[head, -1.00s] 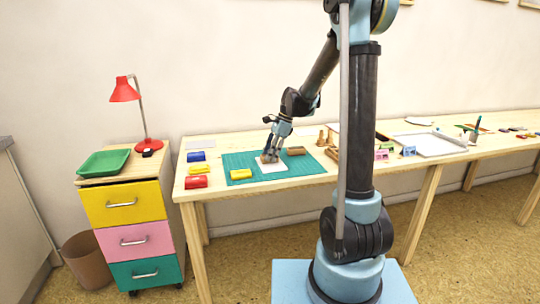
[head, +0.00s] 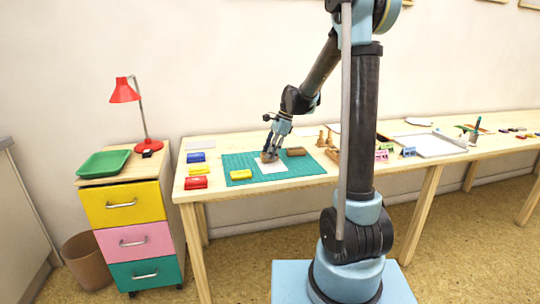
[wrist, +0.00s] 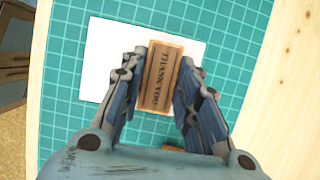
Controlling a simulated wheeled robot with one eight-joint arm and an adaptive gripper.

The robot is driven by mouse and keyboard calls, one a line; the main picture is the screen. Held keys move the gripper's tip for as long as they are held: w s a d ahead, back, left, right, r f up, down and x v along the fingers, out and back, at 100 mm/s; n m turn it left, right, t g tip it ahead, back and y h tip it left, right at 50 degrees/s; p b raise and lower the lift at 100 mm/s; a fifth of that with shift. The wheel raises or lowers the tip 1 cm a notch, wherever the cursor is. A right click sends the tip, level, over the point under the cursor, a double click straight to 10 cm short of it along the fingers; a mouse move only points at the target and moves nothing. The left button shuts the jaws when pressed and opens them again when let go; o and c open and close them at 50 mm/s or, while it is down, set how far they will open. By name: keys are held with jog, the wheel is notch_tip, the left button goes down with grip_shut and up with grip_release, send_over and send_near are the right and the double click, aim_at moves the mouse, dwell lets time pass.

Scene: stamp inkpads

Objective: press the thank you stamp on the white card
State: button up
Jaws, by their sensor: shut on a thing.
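My gripper (wrist: 160,85) is shut on the thank you stamp (wrist: 161,76), a wooden block with THANK YOU lettered on its top, one finger on each long side. The stamp is over the white card (wrist: 104,58), which shows on both sides of it in the wrist view. I cannot tell whether the stamp touches the card. In the head view, my gripper (head: 268,156) is low over the card (head: 277,169), which lies on the green cutting mat (head: 232,163). My fingers mostly hide the stamp there.
A yellow inkpad (head: 240,175) lies on the mat's front left. Blue (head: 196,157) and red (head: 196,183) inkpads lie left of the mat, with another yellow one between. A brown block (head: 295,152) is right of my gripper. Wooden stamps (head: 322,138) stand further right.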

jog(key=shift+r, duration=0.2)
jog(key=shift+r, duration=2.6)
